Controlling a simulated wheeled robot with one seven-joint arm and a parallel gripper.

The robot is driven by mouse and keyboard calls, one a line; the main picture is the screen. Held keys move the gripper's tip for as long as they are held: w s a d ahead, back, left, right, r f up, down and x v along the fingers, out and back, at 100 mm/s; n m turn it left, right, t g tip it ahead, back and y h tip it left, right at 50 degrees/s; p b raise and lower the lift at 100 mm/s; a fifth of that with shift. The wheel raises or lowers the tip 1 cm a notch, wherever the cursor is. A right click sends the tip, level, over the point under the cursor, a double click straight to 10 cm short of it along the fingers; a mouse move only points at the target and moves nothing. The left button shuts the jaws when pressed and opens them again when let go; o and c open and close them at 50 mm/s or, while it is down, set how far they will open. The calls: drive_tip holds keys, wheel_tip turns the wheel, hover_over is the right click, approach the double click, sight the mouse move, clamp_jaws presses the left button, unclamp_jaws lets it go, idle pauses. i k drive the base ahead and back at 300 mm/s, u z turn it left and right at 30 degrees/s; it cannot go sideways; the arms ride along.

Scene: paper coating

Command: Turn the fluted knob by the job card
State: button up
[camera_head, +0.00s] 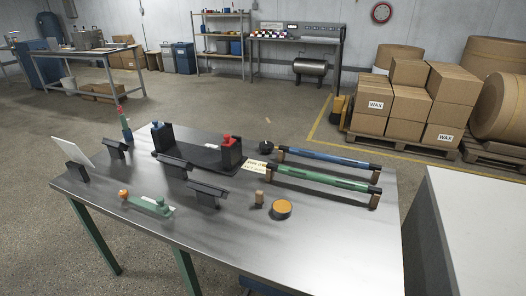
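A steel-topped table (330,236) stands in front of me. A small black round knob (266,147) sits on it near the far edge. A cream card with print (256,166) lies just in front of the knob, beside a black tray. A larger white blank-looking panel (73,151) leans at the table's left end. A yellow-orange round piece (281,209) sits near the front right. Flutes are too small to make out on either round piece, and the card's print is not readable. My gripper is not in view.
Blue (330,158) and green (318,180) rollers lie right of the card. The black tray (205,156) holds blue and red-topped pieces. The front right tabletop is clear.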

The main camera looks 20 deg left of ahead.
sight(265, 146)
drive_tip(key=z, duration=0.05)
drive_tip(key=k, duration=0.25)
drive_tip(key=z, duration=2.5)
drive_tip(key=k, duration=1.85)
drive_tip(key=u, duration=2.75)
